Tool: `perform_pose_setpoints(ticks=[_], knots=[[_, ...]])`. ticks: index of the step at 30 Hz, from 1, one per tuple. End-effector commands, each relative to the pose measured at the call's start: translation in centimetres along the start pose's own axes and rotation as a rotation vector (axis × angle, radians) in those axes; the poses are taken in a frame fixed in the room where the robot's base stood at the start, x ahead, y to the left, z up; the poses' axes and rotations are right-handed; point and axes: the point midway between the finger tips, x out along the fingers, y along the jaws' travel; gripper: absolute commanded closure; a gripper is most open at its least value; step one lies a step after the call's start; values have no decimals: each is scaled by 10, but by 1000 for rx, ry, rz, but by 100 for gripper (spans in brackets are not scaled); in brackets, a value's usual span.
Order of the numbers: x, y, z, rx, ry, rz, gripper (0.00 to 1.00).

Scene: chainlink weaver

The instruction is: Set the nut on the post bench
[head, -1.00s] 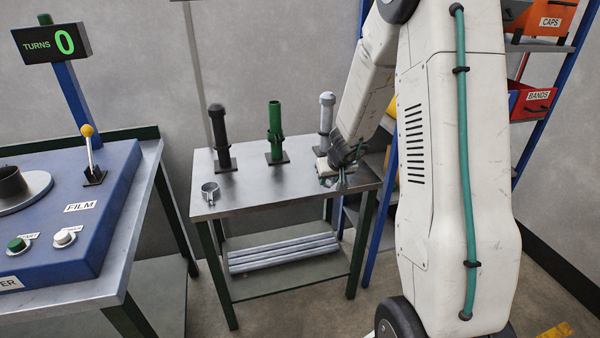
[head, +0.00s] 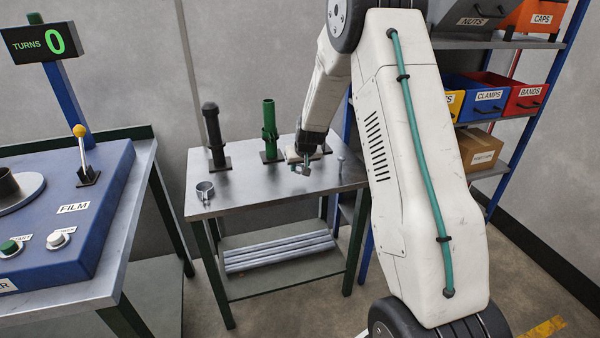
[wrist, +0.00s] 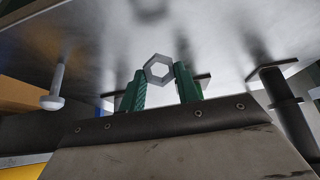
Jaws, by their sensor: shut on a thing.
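The nut (wrist: 159,68) is a grey hexagon with a round hole, pinched between the green fingertips of my gripper (wrist: 160,76) in the wrist view. In the head view, my gripper (head: 304,168) is over the back right part of the post bench (head: 255,190), a grey metal table with dark green legs. The nut is small and partly hidden there. The bench top also fills the upper part of the wrist view (wrist: 225,35). I cannot tell whether the nut touches it.
A black post (head: 213,137) and a green post (head: 269,132) stand at the bench's back. A bolt (head: 340,168) stands at its right, close to my gripper. A ring clamp (head: 205,190) lies front left. Shelves with bins (head: 488,97) are at right. The bench's front middle is clear.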

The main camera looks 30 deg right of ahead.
Motion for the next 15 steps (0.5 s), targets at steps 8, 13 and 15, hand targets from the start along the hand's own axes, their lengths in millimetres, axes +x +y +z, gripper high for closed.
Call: perform_pose_setpoints(ticks=[8, 13, 15], knots=[[23, 0, 14, 2, -1, 0, 92], [23, 0, 14, 1, -1, 0, 92], [24, 0, 15, 1, -1, 0, 92]])
